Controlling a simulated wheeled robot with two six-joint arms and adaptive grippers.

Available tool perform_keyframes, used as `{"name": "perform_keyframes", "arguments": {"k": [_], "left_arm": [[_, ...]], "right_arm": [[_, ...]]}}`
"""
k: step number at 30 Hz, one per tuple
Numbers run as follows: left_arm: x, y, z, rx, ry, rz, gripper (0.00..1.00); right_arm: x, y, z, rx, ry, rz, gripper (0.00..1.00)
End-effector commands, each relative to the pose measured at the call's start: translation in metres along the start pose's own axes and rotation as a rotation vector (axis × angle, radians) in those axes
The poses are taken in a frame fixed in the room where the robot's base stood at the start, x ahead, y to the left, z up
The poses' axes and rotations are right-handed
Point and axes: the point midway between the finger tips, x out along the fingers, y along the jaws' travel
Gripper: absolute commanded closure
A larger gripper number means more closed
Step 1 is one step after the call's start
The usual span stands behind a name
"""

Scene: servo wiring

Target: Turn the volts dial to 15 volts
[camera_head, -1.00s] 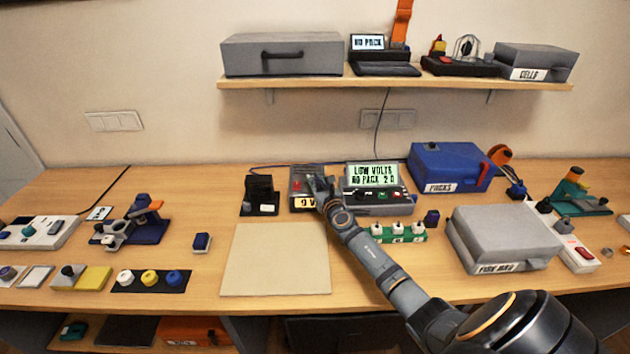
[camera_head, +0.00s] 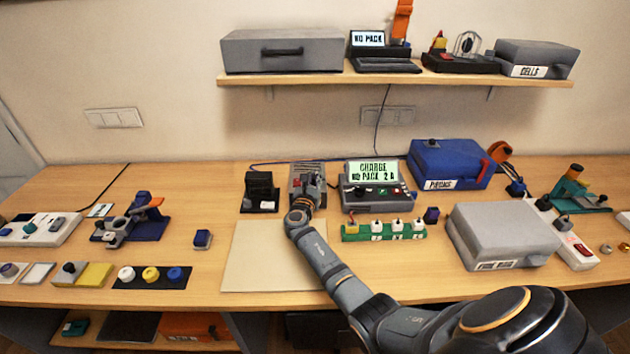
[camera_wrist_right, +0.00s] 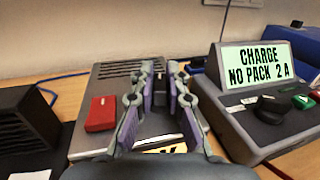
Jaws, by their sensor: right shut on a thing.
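The grey supply box (camera_head: 298,171) with a red switch (camera_wrist_right: 101,114) stands at the back of the bench; vents show on its top in the right wrist view. My right gripper (camera_head: 309,182) is over its right part, also seen from the right wrist (camera_wrist_right: 166,82). Its two purple-padded fingers are close together, shut on the volts dial, which they hide almost wholly. The supply's lit readout (camera_wrist_right: 166,149) is mostly covered by the gripper, so its number cannot be read. My left gripper is not in view.
The charger (camera_head: 375,190), right beside the supply, reads "CHARGE NO PACK 2 A". A black vented block (camera_head: 260,191) stands close on the left. A beige mat (camera_head: 262,262) lies clear in front, partly under my arm. A green board (camera_head: 384,232) lies before the charger.

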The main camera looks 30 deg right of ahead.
Motion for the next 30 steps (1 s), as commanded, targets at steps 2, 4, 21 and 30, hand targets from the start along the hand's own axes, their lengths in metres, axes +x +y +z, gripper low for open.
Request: {"name": "perform_keyframes", "arguments": {"k": [2, 4, 21, 30], "left_arm": [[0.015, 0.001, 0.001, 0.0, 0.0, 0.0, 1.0], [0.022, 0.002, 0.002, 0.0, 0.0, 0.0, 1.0], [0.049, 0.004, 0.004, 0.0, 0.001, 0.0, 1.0], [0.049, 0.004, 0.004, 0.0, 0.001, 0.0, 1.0]], "right_arm": [[0.0, 0.002, -0.006, 0.002, 0.0, -0.057, 1.0], [0.0, 0.002, -0.006, 0.002, 0.0, -0.105, 1.0], [0.0, 0.0, -0.001, -0.001, 0.0, -0.291, 1.0], [0.0, 0.0, -0.001, 0.0, 0.0, -0.294, 1.0]]}}
